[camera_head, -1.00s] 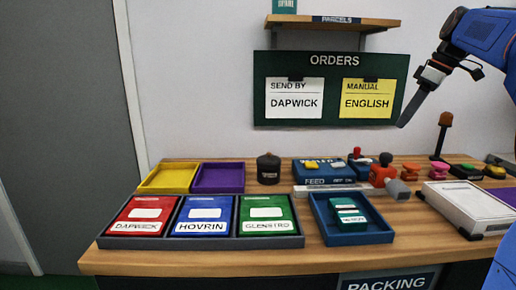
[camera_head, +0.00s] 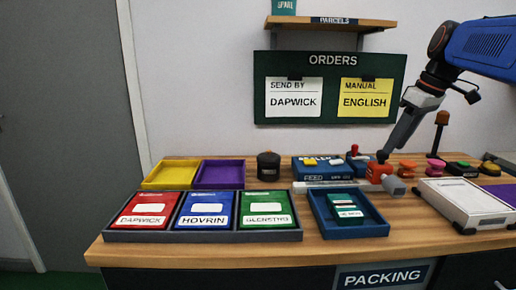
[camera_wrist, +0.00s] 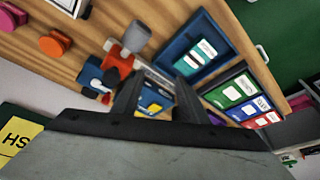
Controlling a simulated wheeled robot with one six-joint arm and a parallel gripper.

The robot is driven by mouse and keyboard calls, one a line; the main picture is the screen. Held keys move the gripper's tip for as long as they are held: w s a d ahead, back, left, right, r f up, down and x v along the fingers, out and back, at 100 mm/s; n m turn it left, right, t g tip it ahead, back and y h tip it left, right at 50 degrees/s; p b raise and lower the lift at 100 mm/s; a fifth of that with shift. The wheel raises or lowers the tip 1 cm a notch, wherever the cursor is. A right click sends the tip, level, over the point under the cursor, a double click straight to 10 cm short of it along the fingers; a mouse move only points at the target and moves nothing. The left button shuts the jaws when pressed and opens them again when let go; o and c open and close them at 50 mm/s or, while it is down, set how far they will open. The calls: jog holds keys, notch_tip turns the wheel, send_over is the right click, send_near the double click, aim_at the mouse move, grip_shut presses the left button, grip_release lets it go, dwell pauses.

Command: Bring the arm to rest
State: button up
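My gripper (camera_head: 384,156) hangs at the right of the camera_head view, its fingers pointing down and left. In that view its tip overlaps the orange and grey part of the sealer by the feed block. In the camera_wrist view the two dark fingers (camera_wrist: 150,95) stand apart, with the blue sealer (camera_wrist: 158,96) seen beyond the space between them. I see nothing held there. Whether the fingertips touch anything below cannot be told.
The packing bench (camera_head: 300,238) carries a rack of red, blue and green booklets (camera_head: 201,237), yellow (camera_head: 168,187) and purple (camera_head: 222,187) trays, a blue tray (camera_head: 372,229) with a teal booklet, a white scale (camera_head: 462,206) and several stamps. The orders board (camera_head: 330,138) hangs behind.

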jog(key=s+a+f+m, duration=0.1)
jog(key=s+a+f, duration=0.1)
jog(key=s+f, duration=0.2)
jog(key=s+a+f+m+h, duration=0.1)
jog(key=s+a+f, duration=0.1)
jog(key=s+f, duration=0.2)
jog(key=s+a+f+m, duration=0.2)
jog(key=s+f, duration=0.3)
jog(key=s, duration=0.1)
jog(key=shift+s+a+t+h, duration=0.25)
jog(key=shift+s+t+h, duration=0.05)
jog(key=shift+t, duration=0.1)
jog(key=s+a+f+m, duration=0.1)
jog(key=s+f+m, duration=0.1)
jog(key=s+f, duration=0.8)
notch_tip(320, 180, down, 4)
jog(key=shift+s+a+r+m+t+h, duration=0.15)
jog(key=shift+s+a+m+t+h, duration=0.1)
jog(key=shift+s+m+t+h, duration=0.15)
